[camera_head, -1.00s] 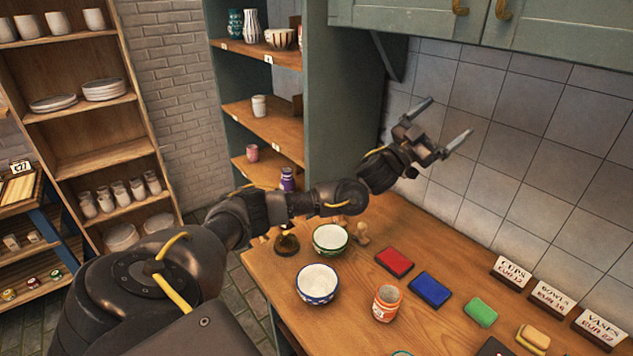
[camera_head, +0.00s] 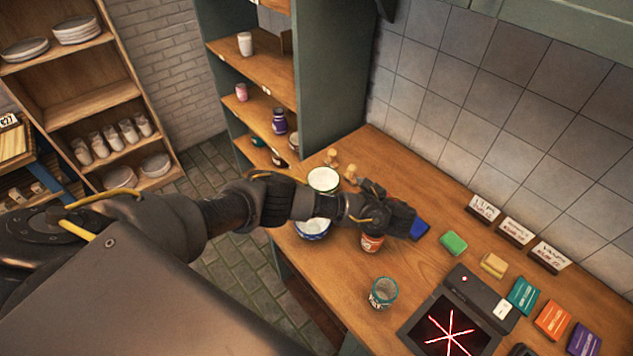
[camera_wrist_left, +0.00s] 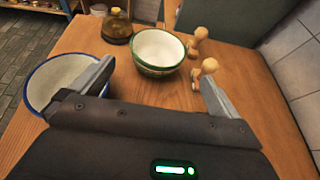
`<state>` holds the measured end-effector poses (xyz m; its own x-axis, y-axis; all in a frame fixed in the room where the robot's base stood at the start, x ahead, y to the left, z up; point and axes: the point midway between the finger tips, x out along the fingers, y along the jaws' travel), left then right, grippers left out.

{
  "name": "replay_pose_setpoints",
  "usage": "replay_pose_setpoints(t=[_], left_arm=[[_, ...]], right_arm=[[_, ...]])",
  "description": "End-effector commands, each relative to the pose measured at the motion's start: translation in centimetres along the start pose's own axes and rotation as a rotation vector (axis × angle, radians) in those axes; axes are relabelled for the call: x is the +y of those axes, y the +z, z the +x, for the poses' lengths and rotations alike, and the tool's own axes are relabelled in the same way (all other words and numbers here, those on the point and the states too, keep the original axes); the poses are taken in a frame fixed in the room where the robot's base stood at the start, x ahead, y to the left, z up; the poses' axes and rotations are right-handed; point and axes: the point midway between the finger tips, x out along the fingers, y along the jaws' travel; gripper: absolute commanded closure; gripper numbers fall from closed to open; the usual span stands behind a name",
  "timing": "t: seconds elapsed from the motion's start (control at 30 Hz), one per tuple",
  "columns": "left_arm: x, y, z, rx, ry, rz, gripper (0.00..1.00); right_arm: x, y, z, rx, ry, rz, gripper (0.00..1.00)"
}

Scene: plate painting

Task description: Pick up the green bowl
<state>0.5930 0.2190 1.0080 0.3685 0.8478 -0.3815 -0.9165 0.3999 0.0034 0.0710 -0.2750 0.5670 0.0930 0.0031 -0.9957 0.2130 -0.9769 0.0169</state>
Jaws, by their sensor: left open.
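The green bowl (camera_head: 323,180), white inside with a green rim, stands upright on the wooden counter. It also shows in the left wrist view (camera_wrist_left: 158,50), ahead of and between the fingers. My left gripper (camera_head: 382,203) is low over the counter, right of the bowl in the head view. In the left wrist view my left gripper (camera_wrist_left: 156,74) is open and empty, its fingers spread wider than the bowl appears. The blue-rimmed bowl (camera_wrist_left: 55,75) is beside and partly behind the left finger. My arm partly covers it in the head view (camera_head: 313,230). My right gripper is not in view.
Two wooden knobbed tools (camera_wrist_left: 207,68) stand close right of the green bowl, one near the right finger. A dark glass bottle (camera_wrist_left: 117,28) stands behind left. An orange jar (camera_head: 371,242) is below my gripper; a glass jar (camera_head: 383,292) stands nearer. A tiled wall bounds the right.

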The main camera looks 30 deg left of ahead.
Motion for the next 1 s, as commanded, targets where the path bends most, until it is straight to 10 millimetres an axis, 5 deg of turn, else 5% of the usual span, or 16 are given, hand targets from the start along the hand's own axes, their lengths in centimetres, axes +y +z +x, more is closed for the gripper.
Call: replay_pose_setpoints(t=[0.5,0.77,0.93,1.0], left_arm=[[0.1,-0.4,5.3,0.0,0.002,-0.004,0.0],[0.1,0.0,5.7,0.001,0.002,-0.004,0.0],[0.1,-0.6,7.4,-0.001,0.002,-0.006,0.0],[0.3,0.3,8.1,-0.001,0.006,-0.002,0.0]], right_arm=[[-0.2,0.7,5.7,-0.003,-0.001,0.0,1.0],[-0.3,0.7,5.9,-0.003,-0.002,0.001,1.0],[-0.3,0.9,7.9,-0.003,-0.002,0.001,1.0],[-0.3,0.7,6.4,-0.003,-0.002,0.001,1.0]])
